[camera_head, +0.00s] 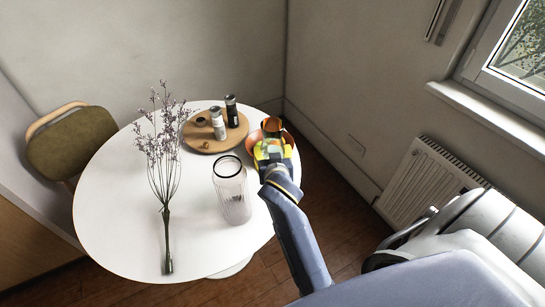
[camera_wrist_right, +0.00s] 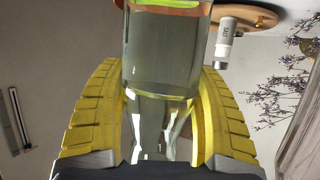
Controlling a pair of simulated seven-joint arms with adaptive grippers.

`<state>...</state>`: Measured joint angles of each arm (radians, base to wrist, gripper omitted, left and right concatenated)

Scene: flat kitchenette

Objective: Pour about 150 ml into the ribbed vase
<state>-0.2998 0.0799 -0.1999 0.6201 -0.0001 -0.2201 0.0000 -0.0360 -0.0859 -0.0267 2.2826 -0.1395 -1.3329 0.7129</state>
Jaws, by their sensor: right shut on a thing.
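The ribbed vase (camera_head: 233,198), clear glass with a dark rim, stands upright on the white round table, right of its middle. My right gripper (camera_head: 271,152) is beyond and to the right of the vase, apart from it, over the table's right edge. In the right wrist view its yellow fingers (camera_wrist_right: 162,125) are shut on a clear glass vessel (camera_wrist_right: 165,60). A bright green and orange area shows at the vessel's far end. I cannot tell how much liquid it holds. In the head view the gripper largely hides the vessel. My left gripper is not in view.
A round wooden board (camera_head: 207,145) with a white salt shaker (camera_head: 218,125) and a dark shaker (camera_head: 231,111) lies at the back of the table (camera_head: 120,235). Dried purple flowers (camera_head: 165,150) lie left of the vase. Reddish round things (camera_head: 271,124) show behind my right gripper.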

